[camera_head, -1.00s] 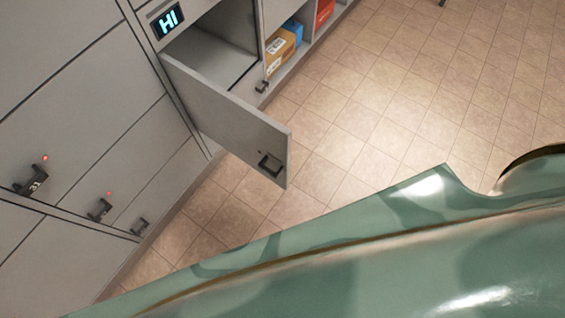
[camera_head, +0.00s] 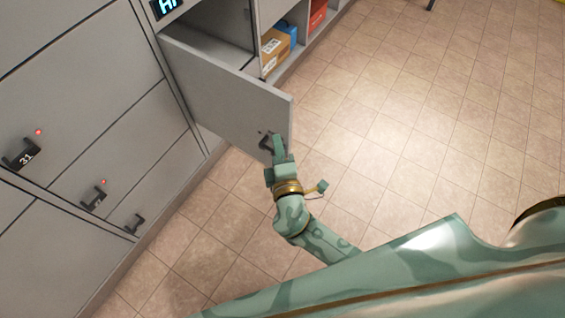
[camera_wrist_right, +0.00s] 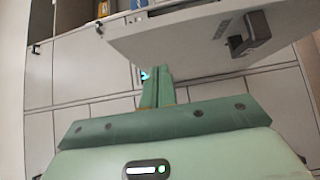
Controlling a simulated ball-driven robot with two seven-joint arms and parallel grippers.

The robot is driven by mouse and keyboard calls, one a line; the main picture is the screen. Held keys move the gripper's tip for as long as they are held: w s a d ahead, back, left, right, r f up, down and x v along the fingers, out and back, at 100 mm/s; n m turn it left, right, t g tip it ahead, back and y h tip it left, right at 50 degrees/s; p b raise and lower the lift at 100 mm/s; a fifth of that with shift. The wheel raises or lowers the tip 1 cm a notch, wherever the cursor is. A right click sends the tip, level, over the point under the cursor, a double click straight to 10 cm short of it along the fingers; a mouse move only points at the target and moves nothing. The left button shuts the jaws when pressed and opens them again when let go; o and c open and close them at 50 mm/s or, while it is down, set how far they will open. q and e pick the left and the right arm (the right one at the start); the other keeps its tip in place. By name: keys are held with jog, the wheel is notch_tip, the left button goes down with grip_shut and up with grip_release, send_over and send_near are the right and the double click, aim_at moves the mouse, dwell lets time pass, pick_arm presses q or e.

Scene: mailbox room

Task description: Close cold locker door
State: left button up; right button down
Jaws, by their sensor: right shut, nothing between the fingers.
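The cold locker door (camera_head: 225,95) is a grey panel that stands open, swung out from its compartment (camera_head: 215,38). A dark handle (camera_head: 266,143) is near its free edge. My right gripper (camera_head: 277,142) is at the outer face of the door, right by the handle. Its fingers are shut with nothing between them; I cannot tell whether they touch the door. In the right wrist view the shut fingers (camera_wrist_right: 157,78) point at the lower edge of the door (camera_wrist_right: 180,38), with the handle (camera_wrist_right: 250,33) to their right. My left gripper is out of view.
Shut lockers with dark handles (camera_head: 22,154) and red lights fill the left side. The tiled floor (camera_head: 420,130) to the right is clear.

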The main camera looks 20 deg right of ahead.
aim_at(284, 118)
jog(key=shift+w+d, duration=1.7)
jog(key=shift+w, duration=0.15)
jog(key=shift+d, duration=0.1)
